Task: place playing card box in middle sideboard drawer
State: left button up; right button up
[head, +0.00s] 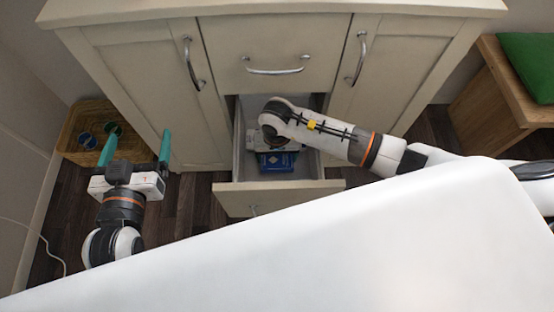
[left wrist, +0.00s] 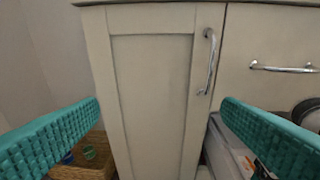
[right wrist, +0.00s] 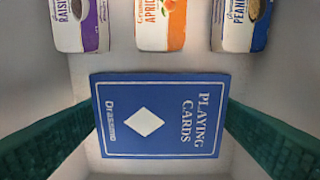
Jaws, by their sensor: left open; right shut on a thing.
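The blue playing card box (right wrist: 158,118) is between the two fingers of my right gripper (right wrist: 158,125), which is shut on it. Its printed face points up at the right wrist camera. In the head view, the box (head: 277,162) is inside the open drawer (head: 275,186) below the shut top drawer (head: 270,60); I cannot tell whether it touches the drawer floor. My right wrist and forearm hide part of the drawer. My left gripper (head: 136,150) is open and empty, left of the drawer, in front of the left cupboard door.
Raisin (right wrist: 80,22), apricot (right wrist: 160,24) and peanut (right wrist: 240,24) packages lie in the drawer beyond the box. A wicker basket (head: 72,150) stands left of the sideboard. A wooden bench (head: 500,95) with a green cushion (head: 530,62) is at right. Both cupboard doors are shut.

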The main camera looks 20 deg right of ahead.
aim_at(277, 158)
notch_tip(277, 158, down, 3)
jog(key=shift+r+b, duration=0.1)
jog(key=shift+b, duration=0.25)
pick_arm(q)
jog(key=r+t, duration=0.1)
jog(key=r, duration=0.1)
jog(key=r+t+h, duration=0.1)
jog(key=shift+w+d+r+t, duration=0.3)
jog(key=shift+d, duration=0.05)
pick_arm(e)
jog(key=o, duration=1)
pick_arm(q)
jog(key=shift+r+t, duration=0.3)
jog(key=shift+r, duration=0.1)
